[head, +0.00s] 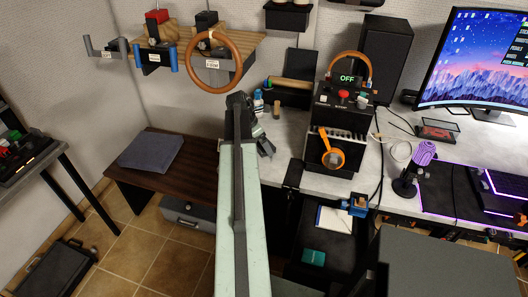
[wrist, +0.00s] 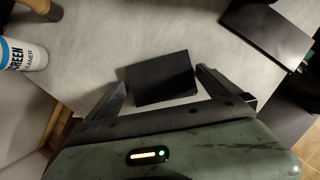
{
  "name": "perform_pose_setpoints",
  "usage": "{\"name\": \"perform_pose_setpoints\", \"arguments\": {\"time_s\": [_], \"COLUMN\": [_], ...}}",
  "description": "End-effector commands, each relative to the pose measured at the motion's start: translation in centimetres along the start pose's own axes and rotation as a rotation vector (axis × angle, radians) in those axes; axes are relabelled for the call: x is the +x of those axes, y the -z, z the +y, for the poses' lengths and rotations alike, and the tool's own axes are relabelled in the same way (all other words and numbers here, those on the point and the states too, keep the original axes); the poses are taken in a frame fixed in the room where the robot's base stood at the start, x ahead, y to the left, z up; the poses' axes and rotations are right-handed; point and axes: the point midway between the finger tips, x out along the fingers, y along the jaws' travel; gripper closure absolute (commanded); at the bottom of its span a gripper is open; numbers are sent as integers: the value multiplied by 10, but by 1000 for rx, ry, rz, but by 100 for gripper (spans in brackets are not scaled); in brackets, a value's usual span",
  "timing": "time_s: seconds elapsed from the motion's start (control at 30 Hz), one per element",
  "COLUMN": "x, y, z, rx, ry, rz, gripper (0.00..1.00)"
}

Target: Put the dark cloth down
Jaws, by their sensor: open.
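The dark cloth (wrist: 160,78) appears as a flat, nearly black rectangle on the pale grey desk top (wrist: 95,45) in the wrist view. My gripper (wrist: 162,84) is open, with one finger on each side of the cloth; I cannot tell whether either finger touches it. In the head view my arm reaches to the left end of the desk (head: 385,181), where my gripper (head: 265,147) shows only in part. The arm hides the cloth in that view.
A screen cleaner bottle (wrist: 28,54) stands left of my gripper, and a black flat box (wrist: 266,28) lies to the right. The black switch box (head: 343,98) stands on the desk. A blue-grey folded cloth (head: 150,151) lies on the brown bench (head: 190,172).

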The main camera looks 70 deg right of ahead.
Motion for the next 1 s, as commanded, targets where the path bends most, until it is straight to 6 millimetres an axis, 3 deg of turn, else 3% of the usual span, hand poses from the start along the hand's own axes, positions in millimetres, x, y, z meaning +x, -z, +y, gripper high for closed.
{"name": "perform_pose_setpoints", "arguments": {"time_s": [0.2, 0.4, 0.73, 1.0], "x": [0, 0, -6, -38], "y": [-1, -1, -2, -12], "z": [0, 0, 0, 2], "rx": [0, 0, 0, -6], "ry": [0, 0, -1, -3], "rz": [0, 0, 0, 0], "gripper": [3, 57, 57, 57]}}
